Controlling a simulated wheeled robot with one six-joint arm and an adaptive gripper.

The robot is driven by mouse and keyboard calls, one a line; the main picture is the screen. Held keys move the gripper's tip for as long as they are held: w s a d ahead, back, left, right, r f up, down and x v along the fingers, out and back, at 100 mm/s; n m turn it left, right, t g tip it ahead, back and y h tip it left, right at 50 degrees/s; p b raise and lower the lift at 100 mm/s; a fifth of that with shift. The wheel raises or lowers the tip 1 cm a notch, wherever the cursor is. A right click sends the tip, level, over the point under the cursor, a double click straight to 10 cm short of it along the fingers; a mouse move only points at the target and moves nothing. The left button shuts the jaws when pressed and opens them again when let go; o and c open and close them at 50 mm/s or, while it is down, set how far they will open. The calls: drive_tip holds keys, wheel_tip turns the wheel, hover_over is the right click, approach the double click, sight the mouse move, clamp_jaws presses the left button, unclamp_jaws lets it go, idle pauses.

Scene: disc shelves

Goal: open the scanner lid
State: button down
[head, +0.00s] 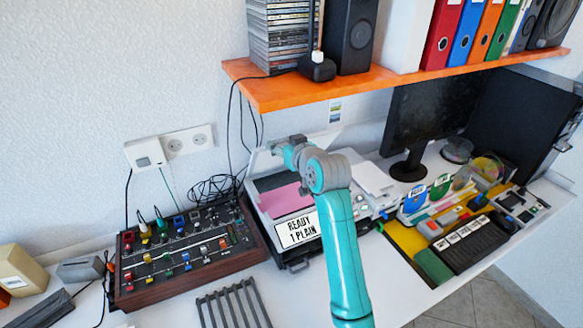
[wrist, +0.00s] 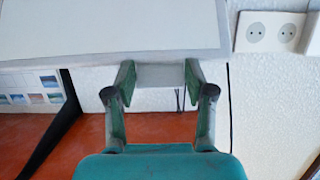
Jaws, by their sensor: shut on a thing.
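The scanner (head: 262,222) stands on the desk left of my arm, with a sign reading "READY 1 PLAIN" on its front. Its lid (head: 325,139) is raised, partly hidden behind my gripper and arm. A pink sheet (head: 285,200) shows on the dark bed below. My gripper (head: 279,146) is at the raised lid's edge. In the wrist view the pale lid (wrist: 110,28) fills the top, and my gripper (wrist: 159,76) is shut on the grey tab (wrist: 160,75) at its edge.
The orange shelf (head: 290,92) with discs and a speaker (head: 350,35) overhangs close above. A mixer (head: 180,250) stands left, and a grey rack (head: 235,306) lies in front. A monitor (head: 432,112) and cluttered tray (head: 435,265) are right.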

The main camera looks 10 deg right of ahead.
drive_tip(key=w+a+r, duration=0.2)
drive_tip(key=w+r, duration=0.2)
drive_tip(key=w, duration=0.4)
drive_tip(key=shift+w+a+r, duration=0.2)
drive_tip(key=shift+w+a, duration=0.2)
drive_tip(key=c, duration=1.6)
unclamp_jaws()
drive_tip(key=shift+f, duration=0.15)
drive_tip(key=o, duration=1.2)
drive_tip(key=shift+d, duration=0.15)
drive_tip(key=shift+s+d, duration=0.1)
drive_tip(key=v, duration=1.2)
drive_tip(key=shift+f, duration=0.2)
